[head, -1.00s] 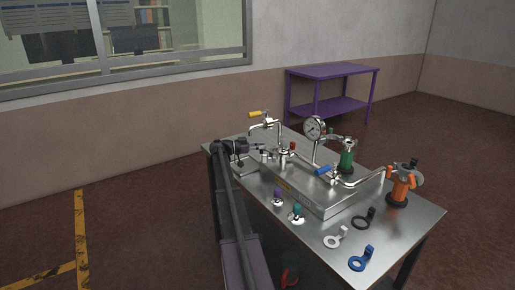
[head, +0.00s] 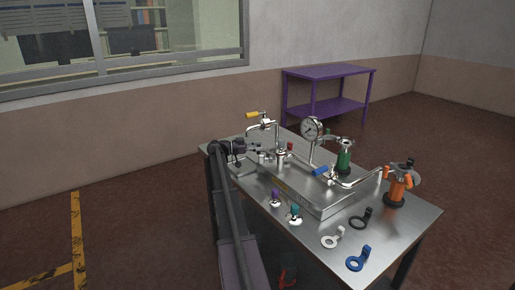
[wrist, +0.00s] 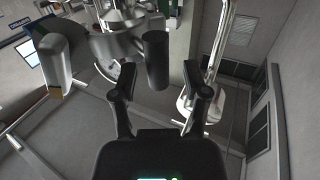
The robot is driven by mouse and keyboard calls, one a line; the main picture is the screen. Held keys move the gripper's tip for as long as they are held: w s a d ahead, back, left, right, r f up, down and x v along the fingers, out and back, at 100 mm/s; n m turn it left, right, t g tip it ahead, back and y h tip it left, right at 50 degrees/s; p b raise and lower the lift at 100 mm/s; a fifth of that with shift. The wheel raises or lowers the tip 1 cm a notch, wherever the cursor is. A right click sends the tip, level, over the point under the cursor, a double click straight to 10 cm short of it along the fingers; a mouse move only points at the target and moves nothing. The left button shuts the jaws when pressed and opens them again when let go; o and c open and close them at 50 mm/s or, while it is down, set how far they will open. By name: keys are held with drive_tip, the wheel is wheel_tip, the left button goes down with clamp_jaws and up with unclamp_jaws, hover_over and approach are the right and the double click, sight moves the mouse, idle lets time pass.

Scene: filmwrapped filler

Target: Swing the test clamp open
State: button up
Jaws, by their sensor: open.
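My gripper (head: 254,149) is at the far left end of the steel bench, close to a silver fitting (head: 281,157) on the pipe rig. In the wrist view its two dark fingers (wrist: 160,92) are spread wide, with nothing gripped. A dark rounded cylinder (wrist: 157,62) shows ahead between the fingertips, beside a shiny metal body (wrist: 124,42); I cannot tell whether it touches a finger. These may be parts of the test clamp, but no label shows, and its hinge and opening cannot be made out.
A yellow-handled valve (head: 252,115), a pressure gauge (head: 311,128) and a blue-handled valve (head: 321,170) rise from the rig. A green fixture (head: 344,160) and an orange one (head: 397,188) stand beside it. Loose rings, including a blue one (head: 358,259), lie at the near end.

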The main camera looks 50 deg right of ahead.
drive_tip(key=shift+w+a, duration=0.1)
drive_tip(key=v, duration=1.1)
drive_tip(key=shift+w+a, duration=0.25)
drive_tip(key=shift+w, duration=0.05)
drive_tip(key=shift+s+r, duration=0.1)
drive_tip(key=c, duration=0.6)
drive_tip(key=shift+s+d+r+p, duration=0.1)
drive_tip(key=shift+s+d+p, duration=0.05)
drive_tip(key=shift+p, duration=0.2)
clamp_jaws()
drive_tip(key=s+r+t+y+p, duration=0.2)
drive_tip(key=s+t+p, duration=0.3)
drive_tip(key=p, duration=0.5)
drive_tip(key=s+r+n+t+y+p, duration=0.1)
drive_tip(key=s+r+t+y+p, duration=0.2)
drive_tip(key=s+r+t+p, duration=0.2)
drive_tip(key=shift+s+t+y+p, duration=0.3)
drive_tip(key=shift+t+p, duration=1.5)
drive_tip(key=shift+p, duration=1.5)
